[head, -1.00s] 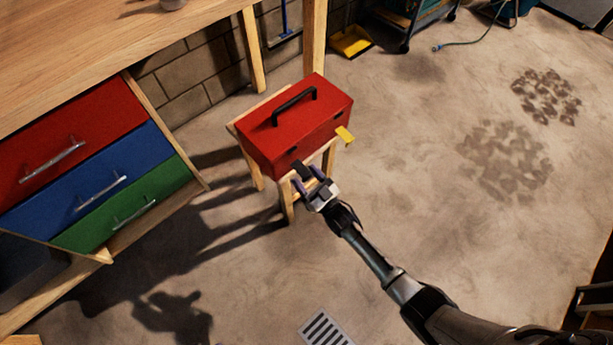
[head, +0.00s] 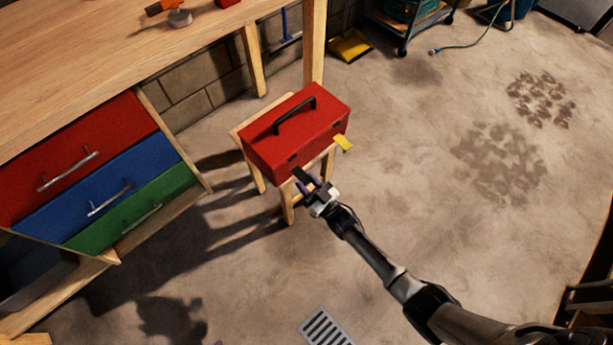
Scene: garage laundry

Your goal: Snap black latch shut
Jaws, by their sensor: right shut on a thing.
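A closed red toolbox (head: 297,137) with a black top handle (head: 281,116) sits on a small wooden stool (head: 286,201). On its front face, a black latch (head: 300,174) shows near the left end, sticking outward. A yellow latch (head: 343,143) sticks out near the right end. My right gripper (head: 307,183) is at the black latch, its fingers shut on it; the fingers partly hide it. My left gripper is not in view.
A wooden workbench (head: 100,75) stands at the upper left, with red, blue and green drawers (head: 100,185) below. A yellow dustpan (head: 350,45) and a wheeled cart (head: 415,22) are at the back.

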